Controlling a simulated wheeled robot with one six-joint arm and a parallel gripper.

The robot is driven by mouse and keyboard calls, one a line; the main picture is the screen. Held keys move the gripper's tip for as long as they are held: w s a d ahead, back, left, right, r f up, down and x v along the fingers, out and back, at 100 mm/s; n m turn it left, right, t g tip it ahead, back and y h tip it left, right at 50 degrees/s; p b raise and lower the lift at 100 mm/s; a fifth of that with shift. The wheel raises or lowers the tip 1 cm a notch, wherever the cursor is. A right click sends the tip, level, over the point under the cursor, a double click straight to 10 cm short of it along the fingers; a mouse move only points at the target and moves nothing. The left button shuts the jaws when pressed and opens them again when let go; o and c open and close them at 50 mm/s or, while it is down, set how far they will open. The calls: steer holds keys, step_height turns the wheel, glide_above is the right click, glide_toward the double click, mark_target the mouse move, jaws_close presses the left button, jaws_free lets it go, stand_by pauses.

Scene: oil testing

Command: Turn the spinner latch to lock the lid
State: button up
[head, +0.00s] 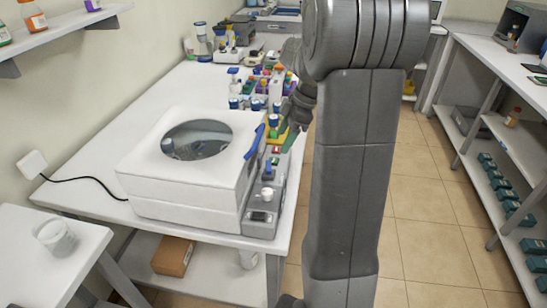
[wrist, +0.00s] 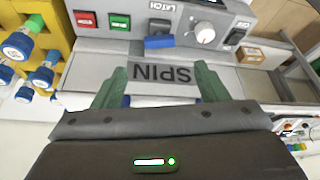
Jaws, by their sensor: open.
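The white spinner (head: 185,175) stands on the bench with its lid (head: 165,155) down; a round window is in the lid. Its grey control panel (wrist: 225,65) runs along the right side in the head view. The blue latch (wrist: 159,42) is on this panel beside the LATCH lettering and lies crosswise in the wrist view; it also shows in the head view (head: 267,170). My gripper (wrist: 160,86) is open and empty, its green fingers apart over the panel by the SPIN lettering. The latch is beyond the fingertips, not between them. The fingers show only small in the head view.
A white knob (wrist: 204,33) and a black switch (wrist: 237,35) sit on one side of the latch, green (wrist: 120,22) and red (wrist: 86,19) buttons on the other. A yellow rack (wrist: 55,25) with blue-capped tubes stands close by. A blue handle (head: 255,140) is at the lid's edge.

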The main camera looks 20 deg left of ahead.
mark_target(269, 165)
steer(key=p+x, duration=0.1)
steer(key=x, duration=0.8)
steer(key=shift+s+a+f, duration=0.1)
steer(key=shift+a+f, duration=0.1)
steer(key=shift+f, duration=0.15)
steer(key=shift+c, duration=0.2)
